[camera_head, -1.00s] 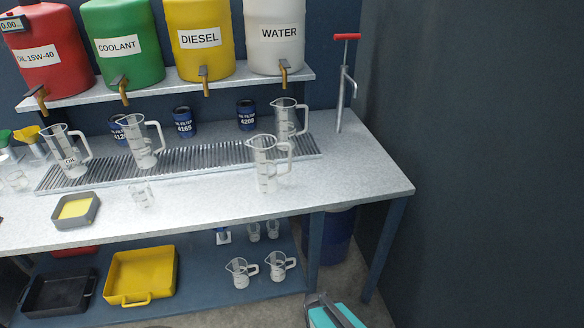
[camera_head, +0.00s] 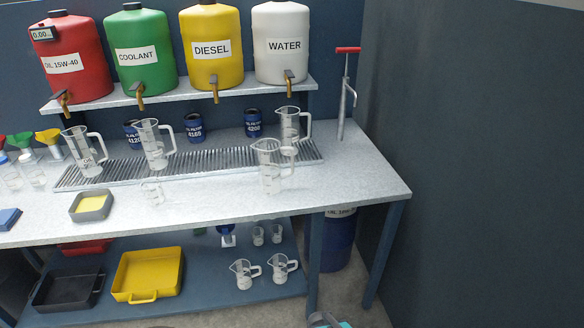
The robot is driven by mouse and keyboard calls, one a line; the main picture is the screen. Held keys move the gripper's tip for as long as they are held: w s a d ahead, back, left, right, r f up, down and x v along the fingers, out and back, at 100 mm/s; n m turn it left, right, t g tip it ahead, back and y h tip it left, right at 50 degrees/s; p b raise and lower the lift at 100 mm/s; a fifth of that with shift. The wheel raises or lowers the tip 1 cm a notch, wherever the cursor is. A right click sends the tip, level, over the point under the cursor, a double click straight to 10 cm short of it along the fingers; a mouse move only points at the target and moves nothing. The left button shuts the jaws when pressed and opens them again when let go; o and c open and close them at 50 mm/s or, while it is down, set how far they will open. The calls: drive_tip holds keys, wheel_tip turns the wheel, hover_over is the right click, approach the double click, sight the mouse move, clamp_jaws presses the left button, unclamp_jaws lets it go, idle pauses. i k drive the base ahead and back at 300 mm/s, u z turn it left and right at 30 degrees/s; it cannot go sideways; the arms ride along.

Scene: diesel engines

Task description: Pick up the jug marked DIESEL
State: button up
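Several clear measuring jugs with handles stand upright on the bench. The left jug (camera_head: 84,158) has a faint mark that seems to read OIL. A second jug (camera_head: 153,147) stands right of it on the drip grate. A third jug (camera_head: 269,172) stands nearer the front at the right, and a fourth jug (camera_head: 289,127) stands behind it. I cannot read DIESEL on any jug. The yellow drum (camera_head: 213,70) on the upper shelf is labelled DIESEL and has a tap above the bench.
Red, green and white drums flank the yellow one. Blue filter cans (camera_head: 194,127) stand behind the grate (camera_head: 205,160). A grey tray (camera_head: 91,205) and a small beaker (camera_head: 152,192) are in front. Below are two small jugs and a yellow tray (camera_head: 148,274). The bench's right end is clear.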

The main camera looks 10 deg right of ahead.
sight(274, 167)
drive_tip(key=u, duration=0.05)
drive_tip(key=i, duration=0.95)
drive_tip(key=z, duration=0.65)
drive_tip(key=k, duration=0.2)
drive_tip(key=z, duration=0.65)
